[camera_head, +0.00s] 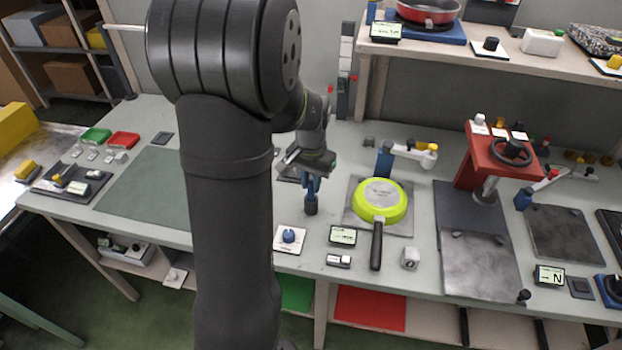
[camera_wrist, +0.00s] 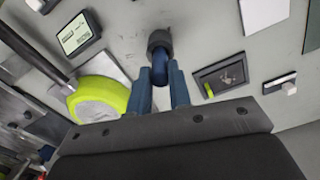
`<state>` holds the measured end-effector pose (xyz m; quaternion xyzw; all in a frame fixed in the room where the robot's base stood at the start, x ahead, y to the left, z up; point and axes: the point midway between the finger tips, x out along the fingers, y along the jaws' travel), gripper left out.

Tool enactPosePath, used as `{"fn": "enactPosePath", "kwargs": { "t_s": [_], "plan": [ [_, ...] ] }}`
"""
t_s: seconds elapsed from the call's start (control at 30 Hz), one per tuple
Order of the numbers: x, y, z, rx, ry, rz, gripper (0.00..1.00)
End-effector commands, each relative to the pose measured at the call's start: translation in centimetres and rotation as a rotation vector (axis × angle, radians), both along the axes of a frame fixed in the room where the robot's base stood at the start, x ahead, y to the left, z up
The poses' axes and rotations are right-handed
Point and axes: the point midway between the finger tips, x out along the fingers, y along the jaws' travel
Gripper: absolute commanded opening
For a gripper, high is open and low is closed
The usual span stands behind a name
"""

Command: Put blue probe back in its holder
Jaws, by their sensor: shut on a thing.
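My gripper (camera_head: 312,185) is in the middle of the bench, left of the green pan, with its fingers pointing down. In the wrist view its two blue fingers (camera_wrist: 159,88) are shut on the blue probe (camera_wrist: 158,68), whose blue shaft shows between them. A dark grey cylinder (camera_wrist: 159,40) is at the probe's far end and also shows below the fingers in the head view (camera_head: 311,207). I cannot tell whether this cylinder is the probe's tip or a holder, nor whether it touches the bench. No other holder can be made out with certainty.
The lime-green pan (camera_head: 380,200) sits on a metal plate, its black handle (camera_head: 376,245) toward the front. A blue knob on a white base (camera_head: 289,237) and a small display (camera_head: 343,236) are in front. A dark recessed tray (camera_wrist: 222,76) is close by.

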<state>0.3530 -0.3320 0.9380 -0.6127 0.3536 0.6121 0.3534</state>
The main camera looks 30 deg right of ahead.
Motion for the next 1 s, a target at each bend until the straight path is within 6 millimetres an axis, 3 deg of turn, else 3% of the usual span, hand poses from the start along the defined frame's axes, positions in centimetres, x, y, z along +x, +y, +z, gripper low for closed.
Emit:
{"fn": "enactPosePath", "kwargs": {
  "t_s": [0.87, 0.9, 1.0],
  "plan": [
    [0.0, 0.0, -2.2, 0.0, 0.0, 0.0, 0.0],
    [0.0, 0.0, -2.2, 0.0, 0.0, 0.0, 0.22],
    [0.0, 0.0, -2.2, 0.0, 0.0, 0.0, 0.42]
  ]
}}
